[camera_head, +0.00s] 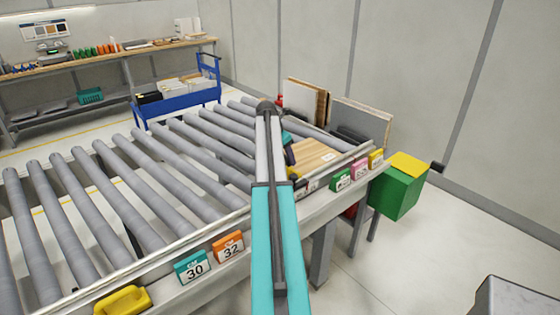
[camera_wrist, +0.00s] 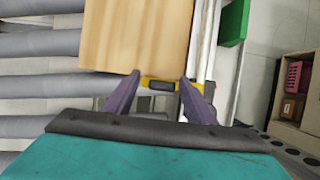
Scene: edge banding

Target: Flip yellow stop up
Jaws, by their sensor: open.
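The yellow stop (camera_wrist: 147,83), with a dark middle part, lies at the edge of a wooden board (camera_wrist: 137,35) in the wrist view. My gripper (camera_wrist: 160,77) is open, its two purple fingers on either side of the stop. I cannot tell whether the fingers touch it. In the head view a small yellow part (camera_head: 290,157), perhaps the same stop, shows beside my arm, next to the light wooden board (camera_head: 316,154). My arm hides most of the gripper there.
Grey conveyor rollers (camera_head: 100,205) fill the left. Numbered tags, teal (camera_head: 192,267) and orange (camera_head: 228,247), line the front rail. A yellow handle-like part (camera_head: 122,300) sits near the bottom. A green box with a yellow top (camera_head: 398,192) stands right. Panels (camera_head: 361,121) lean behind the board.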

